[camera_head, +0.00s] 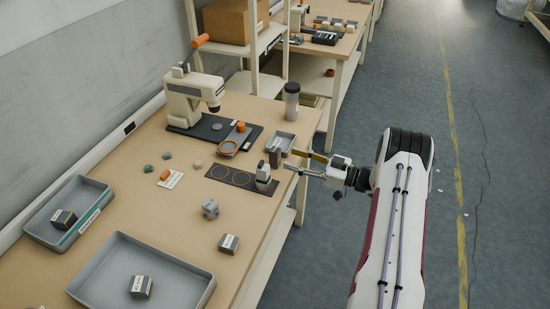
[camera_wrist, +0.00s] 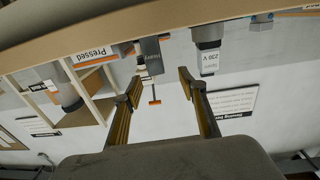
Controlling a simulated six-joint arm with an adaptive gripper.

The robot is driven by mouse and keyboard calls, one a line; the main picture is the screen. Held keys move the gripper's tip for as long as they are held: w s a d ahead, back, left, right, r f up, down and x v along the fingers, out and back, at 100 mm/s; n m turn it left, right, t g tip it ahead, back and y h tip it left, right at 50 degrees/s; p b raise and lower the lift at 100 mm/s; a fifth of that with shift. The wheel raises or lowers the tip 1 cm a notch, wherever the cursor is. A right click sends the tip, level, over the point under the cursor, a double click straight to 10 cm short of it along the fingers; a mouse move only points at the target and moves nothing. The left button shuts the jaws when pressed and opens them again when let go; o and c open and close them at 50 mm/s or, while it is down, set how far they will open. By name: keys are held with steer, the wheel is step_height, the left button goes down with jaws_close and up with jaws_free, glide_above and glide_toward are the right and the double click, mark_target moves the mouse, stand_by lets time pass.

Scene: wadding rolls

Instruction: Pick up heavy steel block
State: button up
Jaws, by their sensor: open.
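Several small dark grey blocks with pale labels are in view, and I cannot read which one is the heavy steel block. One lies in the large grey tray (camera_head: 208,292), one in the smaller left tray (camera_head: 38,217), and one labelled block (camera_head: 229,243) is on the bare table. A taller dark grey block (camera_head: 275,157) stands near my gripper and also shows upside down in the wrist view (camera_wrist: 151,55). My gripper (camera_head: 291,161) is open and empty at the table's right edge. Its two fingers (camera_wrist: 160,82) are apart with nothing between them.
A small grey tray (camera_head: 292,145), a dark cylinder (camera_head: 291,100) and a press (camera_head: 190,96) are further back. A grey faceted piece (camera_head: 211,209) sits mid-table, with bare wood around it.

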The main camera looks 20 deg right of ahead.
mark_target(279, 152)
steer(key=shift+x, duration=1.3)
steer(key=shift+w, duration=0.15)
steer(key=shift+x, duration=2.5)
steer(key=shift+w+d, duration=0.15)
steer(key=shift+d, duration=0.05)
steer(key=shift+r, duration=0.15)
jaws_close()
